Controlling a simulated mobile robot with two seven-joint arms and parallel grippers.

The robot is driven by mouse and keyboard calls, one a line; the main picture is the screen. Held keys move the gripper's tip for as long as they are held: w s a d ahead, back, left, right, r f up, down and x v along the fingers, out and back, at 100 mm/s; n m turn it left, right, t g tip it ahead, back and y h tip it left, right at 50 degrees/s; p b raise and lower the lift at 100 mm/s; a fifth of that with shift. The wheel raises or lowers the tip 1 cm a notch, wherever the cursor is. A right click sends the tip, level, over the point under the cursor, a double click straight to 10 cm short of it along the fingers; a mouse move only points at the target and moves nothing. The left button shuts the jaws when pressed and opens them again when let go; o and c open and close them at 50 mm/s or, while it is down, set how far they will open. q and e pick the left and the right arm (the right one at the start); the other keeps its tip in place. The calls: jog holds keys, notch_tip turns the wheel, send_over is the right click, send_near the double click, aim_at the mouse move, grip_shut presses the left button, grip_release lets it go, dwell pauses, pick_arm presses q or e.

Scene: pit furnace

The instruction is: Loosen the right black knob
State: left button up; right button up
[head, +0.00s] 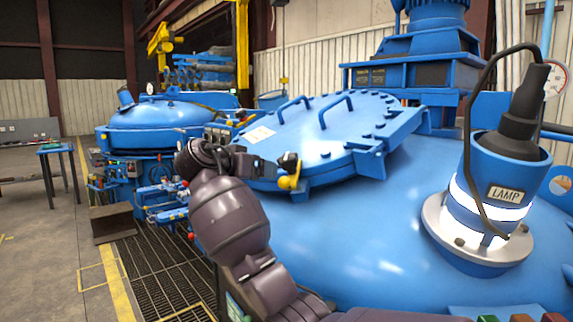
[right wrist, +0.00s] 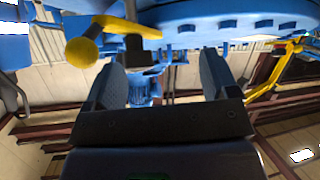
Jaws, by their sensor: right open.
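A black knob (head: 289,162) sits at the front edge of the round blue lid (head: 330,135), just above a yellow ball-ended handle (head: 288,182). My right arm reaches up from the bottom of the head view, and its gripper (head: 262,168) is close to the left of the knob. In the right wrist view the gripper (right wrist: 162,62) is open, with nothing between its fingers. The yellow handle (right wrist: 82,52) shows left of the fingertips there, and a dark part beside it may be the knob (right wrist: 140,52). My left gripper is out of view.
A blue lamp housing (head: 490,195) with a black cable stands on the vessel at right. A second blue vessel (head: 165,115) with valves stands behind at left. Floor grating (head: 160,275) and a small table (head: 58,150) lie to the left.

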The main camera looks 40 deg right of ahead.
aim_at(284, 158)
notch_tip(284, 158, up, 6)
jog(key=s+a+m+g, duration=0.1)
jog(key=s+m+g, duration=0.1)
jog(key=m+g, duration=0.15)
jog(key=shift+m+t+y, duration=0.25)
jog(key=shift+t+y, duration=0.05)
jog(key=shift+t, duration=0.15)
jog(key=b+x, duration=0.1)
jog(key=x, duration=0.7)
jog(key=shift+d+f, duration=0.45)
jog(key=shift+d, duration=0.7)
jog(key=shift+c, duration=0.3)
